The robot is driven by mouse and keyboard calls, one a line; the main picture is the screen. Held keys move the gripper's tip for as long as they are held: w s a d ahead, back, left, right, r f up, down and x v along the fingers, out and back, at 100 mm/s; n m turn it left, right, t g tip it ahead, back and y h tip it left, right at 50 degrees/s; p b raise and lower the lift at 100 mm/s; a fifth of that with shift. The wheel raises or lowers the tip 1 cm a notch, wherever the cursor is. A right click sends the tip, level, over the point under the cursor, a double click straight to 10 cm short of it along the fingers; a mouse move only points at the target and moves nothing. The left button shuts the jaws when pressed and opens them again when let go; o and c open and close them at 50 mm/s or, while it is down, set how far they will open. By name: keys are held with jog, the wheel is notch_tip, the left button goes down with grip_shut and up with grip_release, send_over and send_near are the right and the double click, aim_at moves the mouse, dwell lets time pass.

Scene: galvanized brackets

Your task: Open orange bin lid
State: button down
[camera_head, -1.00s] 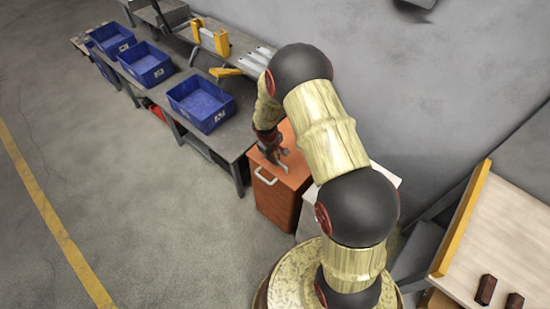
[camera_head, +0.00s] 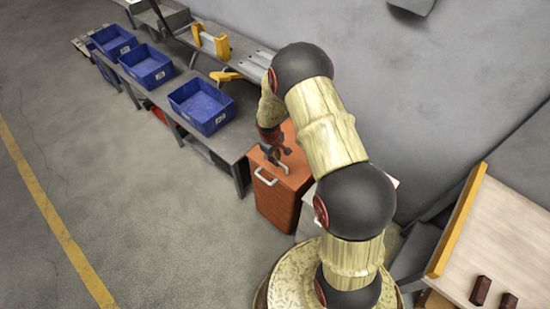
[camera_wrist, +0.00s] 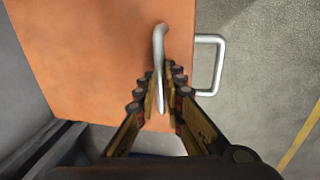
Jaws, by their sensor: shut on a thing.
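The orange bin (camera_head: 278,200) stands on the floor beside the end of the long grey bench, its lid (camera_wrist: 100,50) lying flat on top as far as I can see. In the wrist view a silver handle (camera_wrist: 158,45) rises from the lid. My gripper (camera_wrist: 160,95) is shut on this handle, one finger on each side of it; it also shows above the lid in the head view (camera_head: 276,160). A second silver handle (camera_wrist: 219,65) sticks out from the bin's front side and is free. My arm hides the lid's back part in the head view.
The grey bench (camera_head: 236,146) bears several blue bins (camera_head: 203,103) and adjoins the orange bin. A grey wall (camera_head: 430,90) runs behind. A pale table (camera_head: 510,240) with two dark brown blocks stands at the right. The floor (camera_head: 130,220) in front is clear.

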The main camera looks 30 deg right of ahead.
jog(key=w+d+r+g+y+p, duration=0.1)
jog(key=w+d+r+y+p, duration=0.1)
jog(key=d+r+p, duration=0.45)
jog(key=w+d+r+y+p, duration=0.15)
jog(key=d+r+p, duration=0.25)
jog(key=r, duration=0.6)
jog(key=w+d+r, duration=0.1)
jog(key=w+d, duration=0.2)
jog(key=d, duration=0.4)
jog(key=w+d+r+b, duration=0.1)
jog(key=w+d, duration=0.2)
jog(key=d, duration=0.4)
jog(key=w+d+r, duration=0.2)
jog(key=w+d, duration=0.1)
jog(key=d, duration=0.4)
jog(key=shift+w+d+g, duration=0.15)
jog(key=shift+d+g, duration=0.15)
jog(key=shift+d, duration=0.05)
jog(key=c, duration=2.3)
grip_release()
jog(key=o, duration=0.4)
jog(key=shift+w, duration=0.1)
